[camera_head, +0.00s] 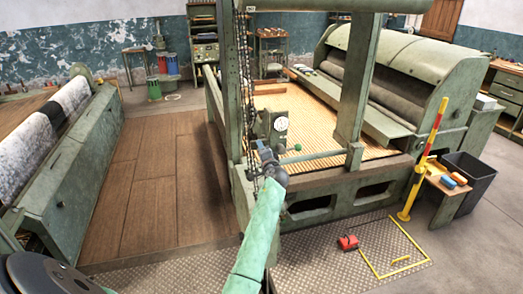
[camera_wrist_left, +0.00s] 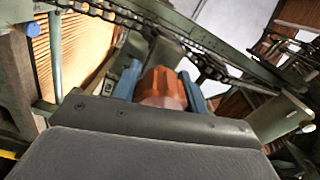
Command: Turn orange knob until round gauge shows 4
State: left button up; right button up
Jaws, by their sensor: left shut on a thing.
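The orange knob (camera_wrist_left: 162,88) shows in the left wrist view, between the two blue fingers of my left gripper (camera_wrist_left: 160,86). The gripper is shut on it. In the head view my left gripper (camera_head: 264,150) reaches up to the green machine post, just left of the gauge box, and hides the knob. The round gauge (camera_head: 281,123) has a white face on a grey-green box. Its needle and numbers are too small to read. My right gripper is not in view.
A chain (camera_head: 246,90) hangs close beside my left gripper. A green ball-ended lever (camera_head: 297,147) sits right of the gauge. A red and yellow post (camera_head: 425,158) and a small table (camera_head: 445,187) stand at right. A red object (camera_head: 348,243) lies on the metal floor plate.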

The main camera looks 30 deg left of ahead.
pick_arm(q)
jog(key=shift+r+m+p, duration=0.1)
jog(key=shift+m+p, duration=0.2)
jog(key=shift+m, duration=0.6)
jog(key=shift+m+p, duration=0.65)
jog(key=shift+m, duration=0.95)
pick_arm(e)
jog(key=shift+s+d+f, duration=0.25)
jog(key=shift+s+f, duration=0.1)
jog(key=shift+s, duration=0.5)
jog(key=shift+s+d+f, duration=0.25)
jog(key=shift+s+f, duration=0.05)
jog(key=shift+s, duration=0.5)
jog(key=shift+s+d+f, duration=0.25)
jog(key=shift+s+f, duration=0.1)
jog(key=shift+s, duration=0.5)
pick_arm(q)
jog(key=o, duration=1)
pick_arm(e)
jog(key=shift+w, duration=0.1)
pick_arm(q)
jog(key=shift+d, duration=0.1)
